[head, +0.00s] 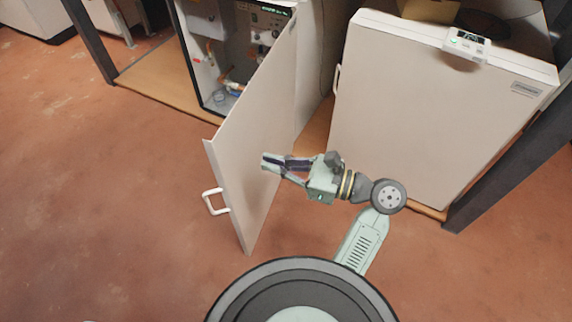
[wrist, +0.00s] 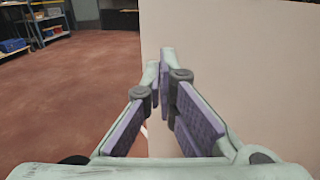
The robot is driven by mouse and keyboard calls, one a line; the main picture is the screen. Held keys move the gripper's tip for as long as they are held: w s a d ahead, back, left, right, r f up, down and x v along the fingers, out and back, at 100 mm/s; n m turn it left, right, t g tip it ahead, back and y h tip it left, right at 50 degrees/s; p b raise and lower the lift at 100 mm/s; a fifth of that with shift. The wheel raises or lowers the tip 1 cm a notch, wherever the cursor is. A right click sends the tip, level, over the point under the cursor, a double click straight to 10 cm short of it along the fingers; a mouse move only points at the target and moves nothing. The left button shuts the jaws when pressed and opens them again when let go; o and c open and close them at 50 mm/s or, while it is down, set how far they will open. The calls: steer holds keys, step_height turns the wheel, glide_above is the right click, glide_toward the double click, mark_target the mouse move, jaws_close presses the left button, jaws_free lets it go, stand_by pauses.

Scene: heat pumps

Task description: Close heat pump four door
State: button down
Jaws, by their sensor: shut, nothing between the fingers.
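A heat pump cabinet (head: 213,75) stands open at the top middle of the head view, with gauges, pipes and a control panel inside. Its white door (head: 245,150) is swung wide open toward me, with a white handle (head: 215,202) on its left face. My gripper (head: 264,163) is shut and empty, on the right side of the door, pointing left at its face. In the wrist view the door (wrist: 240,60) fills the right half and the fingers (wrist: 160,68) meet in front of its edge. I cannot tell whether the fingertips touch it.
A second white heat pump (head: 440,110) with its door shut stands to the right, a small control box (head: 466,40) on top. Dark posts (head: 90,40) stand at both sides. The red floor (head: 100,200) left of the door is clear. Shelves (wrist: 45,22) stand far off.

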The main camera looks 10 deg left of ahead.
mark_target(224, 152)
steer(key=a, duration=0.2)
steer(key=w+a, duration=0.1)
steer(key=a, duration=0.5)
steer(key=shift+w+a, duration=0.2)
steer(key=shift+w, duration=0.05)
